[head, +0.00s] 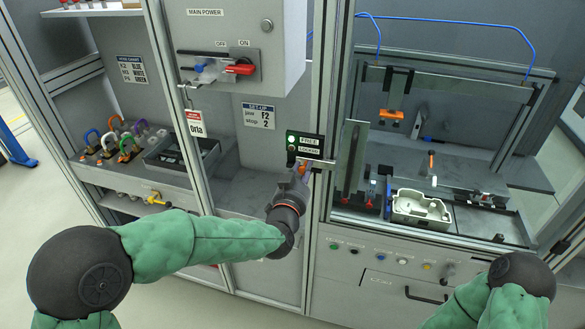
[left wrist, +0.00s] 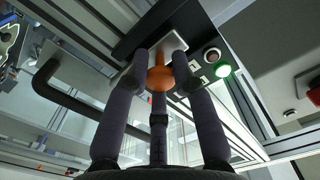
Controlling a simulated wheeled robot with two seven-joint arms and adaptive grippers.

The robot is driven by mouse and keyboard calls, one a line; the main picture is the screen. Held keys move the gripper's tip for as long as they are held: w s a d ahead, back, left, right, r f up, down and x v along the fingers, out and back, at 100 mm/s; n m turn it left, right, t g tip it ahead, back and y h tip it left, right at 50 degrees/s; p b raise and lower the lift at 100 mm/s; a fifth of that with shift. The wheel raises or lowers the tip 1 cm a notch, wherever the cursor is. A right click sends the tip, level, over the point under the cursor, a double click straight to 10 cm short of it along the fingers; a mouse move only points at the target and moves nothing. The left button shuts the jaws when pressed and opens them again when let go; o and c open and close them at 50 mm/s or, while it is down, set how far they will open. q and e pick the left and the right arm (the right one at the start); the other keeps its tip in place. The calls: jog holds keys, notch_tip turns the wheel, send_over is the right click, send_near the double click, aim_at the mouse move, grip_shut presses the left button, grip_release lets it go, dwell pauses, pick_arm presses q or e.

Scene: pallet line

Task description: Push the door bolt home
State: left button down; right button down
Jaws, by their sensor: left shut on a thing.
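The door bolt's orange knob (left wrist: 160,76) sits between the finger pads of my left gripper (head: 297,172) in the left wrist view. The left gripper is shut on this knob. In the head view the fingers mostly hide the knob. The dark bolt plate (head: 312,142) on the door post carries the labels FREE and LOCKED. The lamp beside FREE (head: 291,139) glows green, and it also shows lit in the left wrist view (left wrist: 222,71). The lamp beside LOCKED is dark. Of my right arm only the elbow shows at the lower right; its gripper is out of view.
A main power box (head: 270,75) with a red handle is above left of the bolt. Coloured padlocks (head: 110,145) and a grey tray (head: 170,155) are on the left shelf. A pale casting (head: 420,208) lies in the station at right, above a button panel (head: 400,262).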

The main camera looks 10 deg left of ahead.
pick_arm(q)
jog(key=shift+d+r, duration=0.1)
jog(key=c, duration=1.3)
grip_release()
jog(key=shift+c, duration=0.2)
jog(key=o, duration=0.3)
jog(key=shift+d, duration=0.25)
jog(key=shift+a, duration=0.15)
jog(key=s, duration=1.2)
jog(key=shift+a, duration=0.15)
